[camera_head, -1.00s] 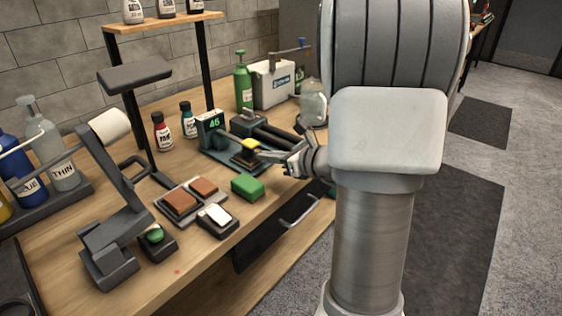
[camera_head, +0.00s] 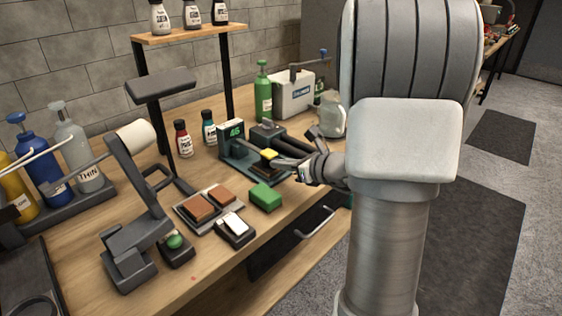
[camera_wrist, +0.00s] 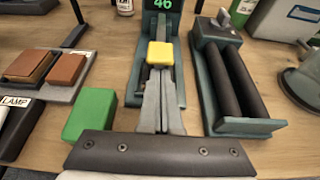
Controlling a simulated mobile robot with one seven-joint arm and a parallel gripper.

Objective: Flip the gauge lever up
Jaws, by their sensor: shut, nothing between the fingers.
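The gauge (camera_head: 232,139) is a dark green device with a lit green display that reads 46 in the wrist view (camera_wrist: 161,5). A yellow block (camera_head: 269,154), which looks like the lever's tip, sits low in front of the display; it also shows in the wrist view (camera_wrist: 160,54). My gripper (camera_wrist: 158,72) is shut and empty, its fingertips just on the near side of the yellow block and overlapping its lower edge in the picture. I cannot tell whether they touch. In the head view, my gripper (camera_head: 298,170) is right of the block, partly hidden by my arm.
A green block (camera_head: 265,197) lies at the near left of the gauge. A twin-roller unit (camera_wrist: 238,82) stands close on the right. A tray with brown blocks (camera_head: 205,206) and a lamp (camera_head: 130,240) are farther left. Bottles and a white box (camera_head: 287,92) stand behind.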

